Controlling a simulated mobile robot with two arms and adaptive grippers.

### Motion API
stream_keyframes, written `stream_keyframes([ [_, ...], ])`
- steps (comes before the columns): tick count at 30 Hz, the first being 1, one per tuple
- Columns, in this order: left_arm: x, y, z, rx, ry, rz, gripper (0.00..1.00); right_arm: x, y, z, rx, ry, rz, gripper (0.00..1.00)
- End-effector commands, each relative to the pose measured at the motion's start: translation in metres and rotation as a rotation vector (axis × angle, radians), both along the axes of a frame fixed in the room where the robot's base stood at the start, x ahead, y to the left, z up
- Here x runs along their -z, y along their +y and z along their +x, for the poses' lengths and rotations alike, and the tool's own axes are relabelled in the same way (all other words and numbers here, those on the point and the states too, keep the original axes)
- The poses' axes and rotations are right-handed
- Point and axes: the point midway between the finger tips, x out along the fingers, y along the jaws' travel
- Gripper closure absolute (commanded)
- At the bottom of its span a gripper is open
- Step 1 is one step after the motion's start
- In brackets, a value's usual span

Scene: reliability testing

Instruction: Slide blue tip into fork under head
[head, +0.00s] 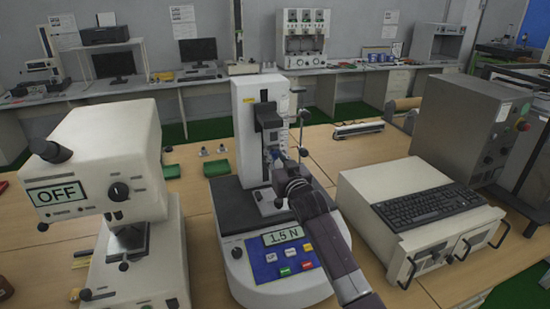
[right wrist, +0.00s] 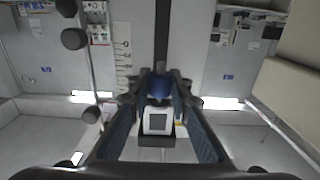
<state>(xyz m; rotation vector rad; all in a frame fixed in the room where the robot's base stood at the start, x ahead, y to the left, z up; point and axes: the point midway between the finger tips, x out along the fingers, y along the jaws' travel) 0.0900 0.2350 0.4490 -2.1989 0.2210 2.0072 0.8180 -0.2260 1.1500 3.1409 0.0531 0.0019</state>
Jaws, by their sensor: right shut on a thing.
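The test machine (head: 245,112) stands mid-table with a dark head (head: 268,118) on its white column. Its display (head: 283,236) reads 1.5 N. My right gripper (head: 276,160) is just below the head, in front of the column. A small blue part (head: 273,153) shows at its fingertips. In the right wrist view my right gripper (right wrist: 160,82) is shut on the blue tip (right wrist: 158,86), with a white block with a dark square (right wrist: 158,121) between the fingers. The fork is too small or hidden to make out, and I cannot tell whether the tip touches it. My left gripper is not in view.
A white instrument reading OFF (head: 105,165) stands at the left. A beige box (head: 385,225) with a black keyboard (head: 437,207) stands at the right, near my right arm. Small metal parts and green blocks (head: 217,168) lie behind, left of the column.

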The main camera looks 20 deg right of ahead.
Motion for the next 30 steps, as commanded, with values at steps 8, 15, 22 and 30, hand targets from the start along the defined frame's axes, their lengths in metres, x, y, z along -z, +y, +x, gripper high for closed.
stream_keyframes([
  [8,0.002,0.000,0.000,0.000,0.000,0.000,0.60,0.000,0.000,0.004,0.000,0.000,0.000,1.00],
  [15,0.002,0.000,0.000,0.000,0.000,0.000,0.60,0.000,0.000,0.004,0.000,0.000,0.000,1.00],
  [22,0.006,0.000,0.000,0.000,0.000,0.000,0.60,0.000,0.001,0.010,-0.001,-0.001,0.001,1.00],
  [30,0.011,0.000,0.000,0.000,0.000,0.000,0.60,0.000,0.001,0.018,-0.001,-0.001,0.001,1.00],
])
